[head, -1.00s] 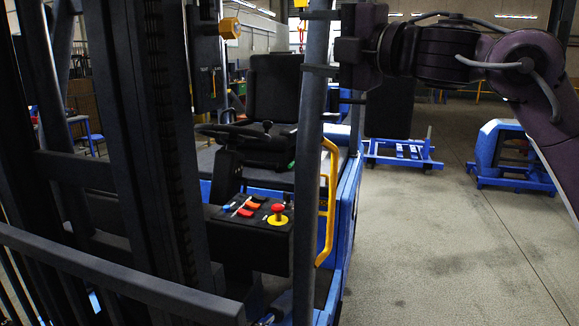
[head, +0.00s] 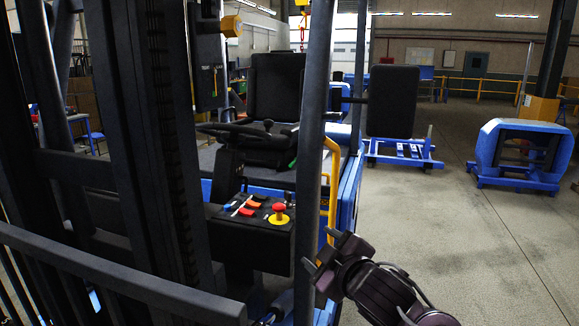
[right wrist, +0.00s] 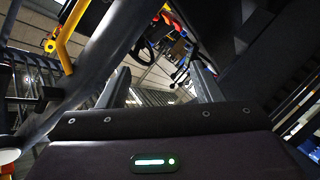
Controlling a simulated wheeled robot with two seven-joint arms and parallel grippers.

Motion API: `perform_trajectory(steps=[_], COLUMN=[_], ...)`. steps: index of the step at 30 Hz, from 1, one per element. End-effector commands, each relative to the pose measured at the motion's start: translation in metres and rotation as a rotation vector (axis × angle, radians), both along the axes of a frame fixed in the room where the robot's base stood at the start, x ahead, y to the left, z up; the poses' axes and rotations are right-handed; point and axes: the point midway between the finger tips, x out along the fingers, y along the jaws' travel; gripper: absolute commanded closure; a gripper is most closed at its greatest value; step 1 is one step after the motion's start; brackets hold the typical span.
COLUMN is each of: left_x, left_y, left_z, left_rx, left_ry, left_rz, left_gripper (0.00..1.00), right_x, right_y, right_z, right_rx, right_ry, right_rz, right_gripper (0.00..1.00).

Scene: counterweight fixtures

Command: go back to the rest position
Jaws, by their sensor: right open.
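My right gripper (head: 320,255) is low in the middle of the head view, beside the yellow handrail of the blue truck, with its arm coming in from the lower right. In the right wrist view the two fingers of this gripper (right wrist: 160,80) stand apart with nothing between them. My left gripper is not in view.
A dark upright post (head: 312,130) and a yellow handrail (head: 333,195) stand close to the right gripper. The truck's control box (head: 250,232) has a red button (head: 278,208). A blue counterweight fixture (head: 520,152) and a blue cart (head: 402,152) stand farther back. The floor (head: 460,240) at right is clear.

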Motion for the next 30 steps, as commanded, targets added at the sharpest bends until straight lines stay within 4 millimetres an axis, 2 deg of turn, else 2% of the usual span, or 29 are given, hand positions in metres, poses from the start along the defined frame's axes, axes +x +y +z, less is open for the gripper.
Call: perform_trajectory(steps=[1,5,6,9,12,18,27,30], left_x=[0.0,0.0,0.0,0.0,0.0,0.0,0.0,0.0], left_y=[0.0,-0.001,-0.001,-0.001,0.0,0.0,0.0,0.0], left_z=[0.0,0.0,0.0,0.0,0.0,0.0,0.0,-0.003], left_rx=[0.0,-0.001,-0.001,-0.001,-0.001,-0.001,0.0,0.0], left_ry=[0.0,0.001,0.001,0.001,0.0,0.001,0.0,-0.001], left_rz=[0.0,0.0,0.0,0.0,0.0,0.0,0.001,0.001], left_gripper=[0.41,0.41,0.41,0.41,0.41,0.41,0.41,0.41], right_x=[-0.014,-0.055,-0.07,-0.111,-0.149,-0.21,-0.286,-0.274], right_y=[-0.009,-0.037,-0.046,-0.069,-0.086,-0.109,-0.132,-0.13], right_z=[-0.031,-0.096,-0.115,-0.158,-0.188,-0.225,-0.255,-0.286], right_rx=[0.04,0.122,0.144,0.193,0.225,0.26,0.287,0.281], right_ry=[0.089,0.303,0.372,0.541,0.678,0.877,1.103,1.101], right_rz=[-0.05,-0.194,-0.242,-0.359,-0.456,-0.599,-0.764,-0.758], right_gripper=[0.41,0.41,0.41,0.41,0.41,0.41,0.41,0.41])
